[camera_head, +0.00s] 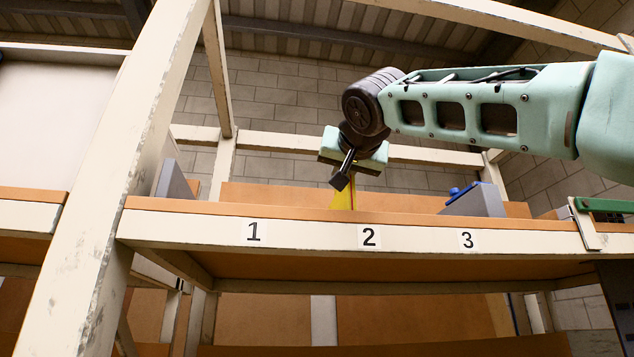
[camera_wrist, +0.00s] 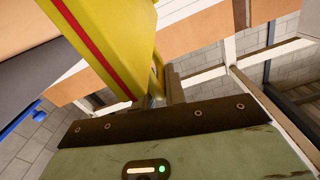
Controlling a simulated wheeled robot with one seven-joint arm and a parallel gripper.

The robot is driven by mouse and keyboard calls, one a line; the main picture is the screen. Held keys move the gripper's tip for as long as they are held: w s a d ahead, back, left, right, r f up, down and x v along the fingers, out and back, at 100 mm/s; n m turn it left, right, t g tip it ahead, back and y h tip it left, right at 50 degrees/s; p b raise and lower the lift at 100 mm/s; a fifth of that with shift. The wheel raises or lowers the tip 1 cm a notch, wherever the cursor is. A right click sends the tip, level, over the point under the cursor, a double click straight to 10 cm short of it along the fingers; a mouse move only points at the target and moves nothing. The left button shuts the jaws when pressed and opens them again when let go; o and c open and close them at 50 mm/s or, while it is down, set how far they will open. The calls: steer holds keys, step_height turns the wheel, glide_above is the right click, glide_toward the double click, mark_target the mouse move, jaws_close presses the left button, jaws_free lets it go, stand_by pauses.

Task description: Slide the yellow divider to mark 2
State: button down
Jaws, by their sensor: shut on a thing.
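The yellow divider (camera_head: 343,196) stands on the shelf, its lower part hidden by the shelf's front edge. In the head view it shows a little left of the label 2 (camera_head: 369,236) and right of the label 1 (camera_head: 254,232). In the wrist view the divider (camera_wrist: 122,30) is large and close, with a red stripe along it. My gripper (camera_head: 343,178) is at the divider's upper part. It is shut on the divider; in the wrist view the fingers (camera_wrist: 165,88) are at its near edge, and the exact contact is partly hidden.
The label 3 (camera_head: 467,240) is farther right on the shelf front (camera_head: 310,237). A grey wedge-shaped divider (camera_head: 477,201) with a blue part stands at the right, and another grey panel (camera_head: 174,181) at the left. Cream frame posts (camera_head: 150,130) rise at the left.

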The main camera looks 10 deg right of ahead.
steer(key=shift+d, duration=0.55)
steer(key=c, duration=1.5)
jaws_free()
steer(key=s+b, duration=0.2)
steer(key=s, duration=0.3)
steer(key=s+b, duration=0.2)
steer(key=s, duration=0.4)
steer(key=s+b, duration=0.2)
steer(key=s, duration=0.4)
steer(key=shift+s+a, duration=0.2)
steer(key=shift+a, duration=0.2)
